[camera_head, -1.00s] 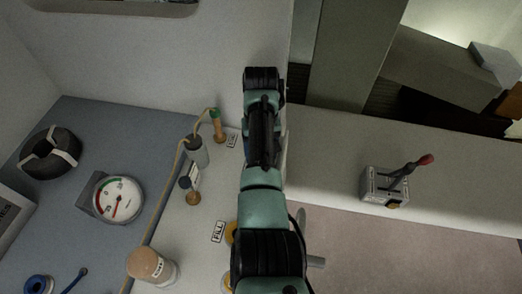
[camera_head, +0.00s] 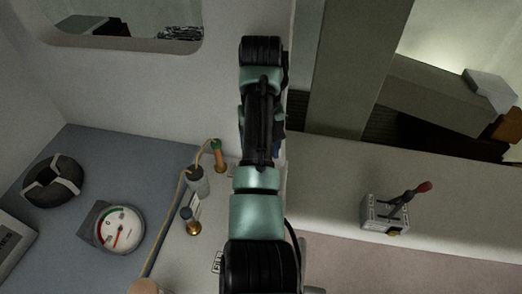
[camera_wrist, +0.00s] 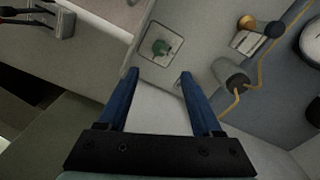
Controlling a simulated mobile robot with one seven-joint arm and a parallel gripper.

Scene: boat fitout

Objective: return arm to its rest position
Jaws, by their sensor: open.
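My arm reaches up through the middle of the head view; its gripper end is mostly hidden there behind my own links. In the wrist view my gripper (camera_wrist: 158,75) shows two blue fingers spread apart with nothing between them. Past the fingertips is a pale panel with a small green-topped part (camera_wrist: 162,47) on a square plate, apart from the fingers as far as I can tell.
On the left are a round gauge (camera_head: 119,229), a black coil (camera_head: 52,182), a grey cylinder with a hose (camera_head: 197,181) and an orange-and-green fitting (camera_head: 219,157). A lever box (camera_head: 385,213) with a red knob stands on the right ledge. A wall rises behind the counter.

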